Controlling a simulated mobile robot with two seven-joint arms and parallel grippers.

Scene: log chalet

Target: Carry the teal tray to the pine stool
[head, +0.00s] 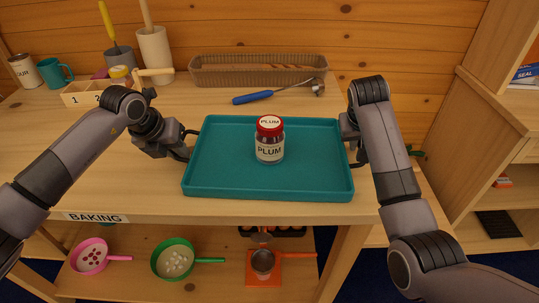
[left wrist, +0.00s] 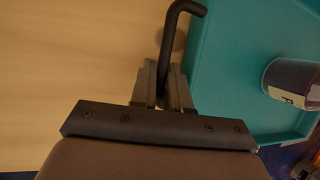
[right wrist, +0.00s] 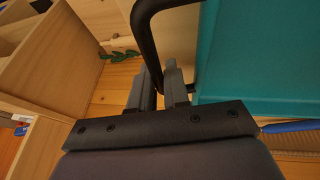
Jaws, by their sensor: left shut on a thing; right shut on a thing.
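The teal tray (head: 222,180) is at the front middle of the wooden bench in the head view, and looks level. A jar labelled PLUM (head: 269,140) with a red lid stands upright on it. My left gripper (head: 187,146) is shut on the black handle at the tray's left side; the handle (left wrist: 171,45) shows between the fingers in the left wrist view. My right gripper (head: 352,148) is shut on the black handle at the right side, seen in the right wrist view (right wrist: 145,30). I cannot tell whether the tray touches the bench. I see no pine stool.
A numbered wooden box (head: 88,94), teal mug (head: 54,74) and utensil crocks (head: 155,50) stand at the back left. A cabinet (head: 480,110) stands at right.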

